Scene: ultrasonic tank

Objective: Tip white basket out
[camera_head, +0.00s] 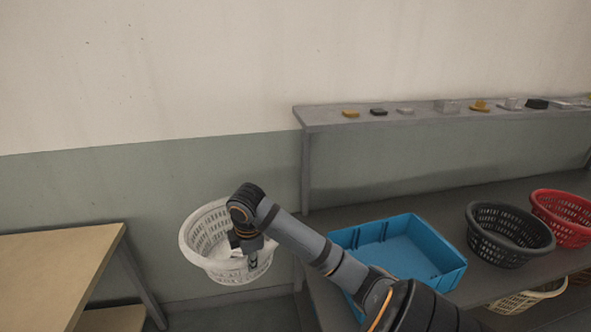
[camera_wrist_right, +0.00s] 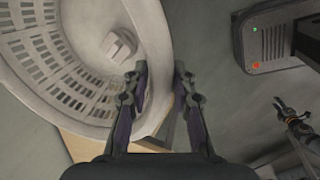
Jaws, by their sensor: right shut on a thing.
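The white basket (camera_head: 197,262) hangs in the air between the wooden table and the grey bench, its open top facing up. My right gripper (camera_head: 250,255) is shut on its rim at the near right side. In the right wrist view the two fingers (camera_wrist_right: 160,75) stand at the curved rim of the basket (camera_wrist_right: 150,30), and a pale, blocky piece (camera_wrist_right: 118,45) lies inside. The gripper and wrist hide part of the basket in the head view. A dark, jointed part at the right edge of the wrist view may be my left gripper; its jaws are unclear.
A blue tray (camera_head: 452,272) stands on the grey bench, right of the basket and behind my right arm. A black basket (camera_head: 510,240) and a red basket (camera_head: 565,215) stand farther right. A wooden table (camera_head: 60,262) is at left. A shelf (camera_head: 320,118) holds several small items.

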